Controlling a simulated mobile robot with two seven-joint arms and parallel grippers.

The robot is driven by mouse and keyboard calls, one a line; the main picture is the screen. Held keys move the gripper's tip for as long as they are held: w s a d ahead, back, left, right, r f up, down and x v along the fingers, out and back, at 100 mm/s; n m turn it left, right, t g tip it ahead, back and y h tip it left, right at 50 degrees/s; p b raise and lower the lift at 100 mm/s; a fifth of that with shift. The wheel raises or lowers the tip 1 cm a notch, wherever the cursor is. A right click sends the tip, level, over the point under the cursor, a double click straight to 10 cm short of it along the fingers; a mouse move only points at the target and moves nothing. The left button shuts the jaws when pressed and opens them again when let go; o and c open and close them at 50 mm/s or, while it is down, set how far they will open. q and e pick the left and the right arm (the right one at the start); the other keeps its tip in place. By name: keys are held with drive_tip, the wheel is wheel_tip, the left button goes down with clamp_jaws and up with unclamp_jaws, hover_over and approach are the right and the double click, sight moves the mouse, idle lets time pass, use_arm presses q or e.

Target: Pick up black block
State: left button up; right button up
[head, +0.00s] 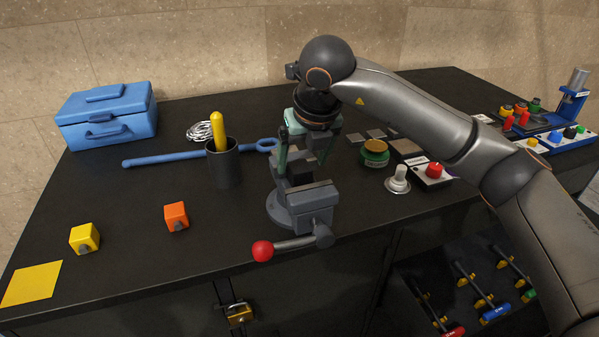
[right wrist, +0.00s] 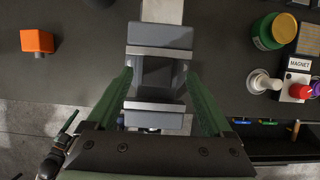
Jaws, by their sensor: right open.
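A grey vise (head: 312,200) with a red-knobbed handle stands near the front middle of the dark bench. My right gripper (head: 303,164) points down over it, open, with a green finger on either side of the vise. In the right wrist view, my right gripper (right wrist: 159,75) straddles a dark, block-like shape (right wrist: 158,76) between the vise jaws. I cannot tell whether this is the black block or part of the vise. Nothing is clearly gripped. In the right wrist view, part of my left gripper (right wrist: 68,122) seems to show at the lower left, well away from the vise.
An orange cube (head: 176,216), a yellow cube (head: 84,238) and a yellow square (head: 32,283) lie at left. A dark cup (head: 224,165) with a yellow tool stands behind the vise. A blue toolbox (head: 107,120) and blue wrench (head: 165,159) lie further back. Buttons (head: 434,170) crowd the right.

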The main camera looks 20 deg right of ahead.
sight(300, 166)
drive_tip(key=x, duration=0.3)
drive_tip(key=shift+a+f, duration=0.1)
drive_tip(key=shift+a, duration=0.05)
drive_tip(key=shift+c, duration=0.2)
clamp_jaws()
idle(0.4)
